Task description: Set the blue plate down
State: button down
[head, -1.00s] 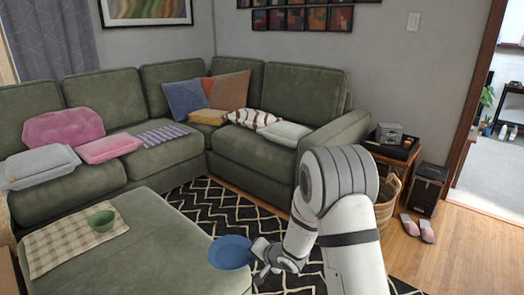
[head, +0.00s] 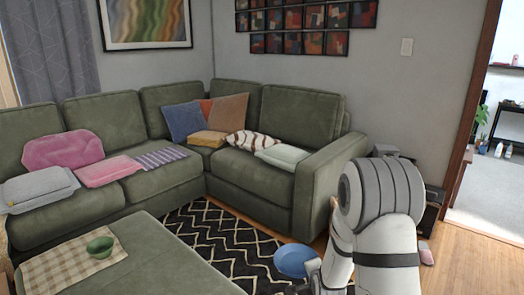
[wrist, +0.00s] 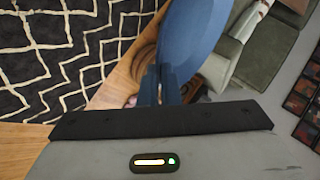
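The blue plate (head: 293,260) is in the air over the patterned rug in the head view, left of my arm. My gripper (wrist: 160,85) is shut on the plate's edge in the wrist view, and the plate (wrist: 197,35) extends up and away from the fingers. In the head view my gripper (head: 311,268) is partly hidden by my arm and is small. The plate's underside and the exact grip on its rim are not clear.
The ottoman (head: 170,262) at the lower left bears a checked cloth (head: 60,266) with a green bowl (head: 100,247). The green sectional (head: 245,185) stands behind, with pillows on it. The black and white rug (head: 225,232) between them is clear. A doorway is at the right.

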jog(key=s+r+p, duration=0.2)
jog(key=r+p, duration=0.4)
jog(key=r, duration=0.2)
jog(key=s+r+p, duration=0.2)
jog(key=r+p, duration=0.5)
jog(key=r, duration=0.1)
jog(key=s+f, duration=0.4)
jog(key=f, duration=0.1)
jog(key=shift+s+f, duration=0.25)
jog(key=shift+f, duration=0.15)
